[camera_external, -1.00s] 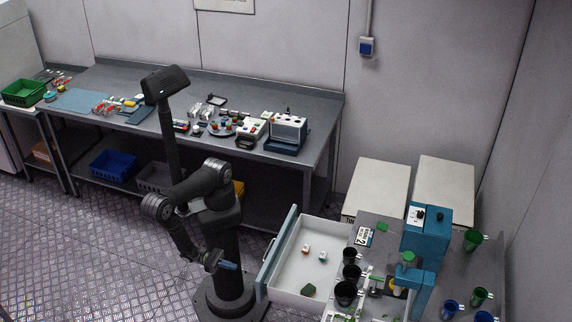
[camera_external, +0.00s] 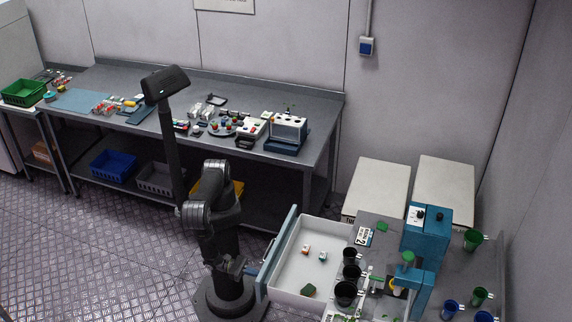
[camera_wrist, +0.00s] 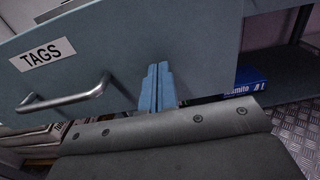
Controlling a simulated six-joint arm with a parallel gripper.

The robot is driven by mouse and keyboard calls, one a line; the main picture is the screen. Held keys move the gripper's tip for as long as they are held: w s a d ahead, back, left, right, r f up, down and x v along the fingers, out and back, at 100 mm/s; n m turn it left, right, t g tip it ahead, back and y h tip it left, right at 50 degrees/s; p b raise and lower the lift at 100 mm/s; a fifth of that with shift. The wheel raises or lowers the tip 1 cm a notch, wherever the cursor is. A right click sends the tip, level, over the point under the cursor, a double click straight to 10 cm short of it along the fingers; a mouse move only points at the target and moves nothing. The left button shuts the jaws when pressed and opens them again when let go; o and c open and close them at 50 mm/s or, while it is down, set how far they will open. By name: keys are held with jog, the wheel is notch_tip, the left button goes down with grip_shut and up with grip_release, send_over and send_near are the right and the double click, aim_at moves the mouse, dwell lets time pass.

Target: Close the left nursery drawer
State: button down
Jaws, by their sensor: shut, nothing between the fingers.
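The open drawer (camera_external: 292,282) pulls out from the right-hand bench. It has a white inside and a pale blue-grey front (camera_external: 277,250). Two small cubes and a dark green piece lie in it. The wrist view shows a drawer front (camera_wrist: 200,50) close up, with a "TAGS" label (camera_wrist: 48,55) and a metal bar handle (camera_wrist: 68,97) to the left of my fingers. My gripper (camera_external: 254,269) is shut and empty, just left of the drawer front. Its blue fingers (camera_wrist: 157,88) point at the front's lower part; I cannot tell whether they touch it.
Black cups (camera_external: 346,292) and a blue machine (camera_external: 427,235) stand on the bench right of the drawer. A long grey workbench (camera_external: 225,90) with several small items runs along the back wall. The patterned floor left of my arm is clear.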

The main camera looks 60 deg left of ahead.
aim_at(297, 291)
jog(key=shift+w+d, duration=0.3)
jog(key=shift+w, duration=0.05)
jog(key=x, duration=3.1)
jog(key=shift+w+d+f, duration=0.15)
jog(key=shift+w+d, duration=0.3)
jog(key=shift+w+r, duration=0.1)
jog(key=shift+r, duration=0.1)
jog(key=v, duration=1.4)
jog(key=shift+s+a+f, duration=0.1)
jog(key=shift+s+a, duration=0.1)
jog(key=shift+s, duration=0.1)
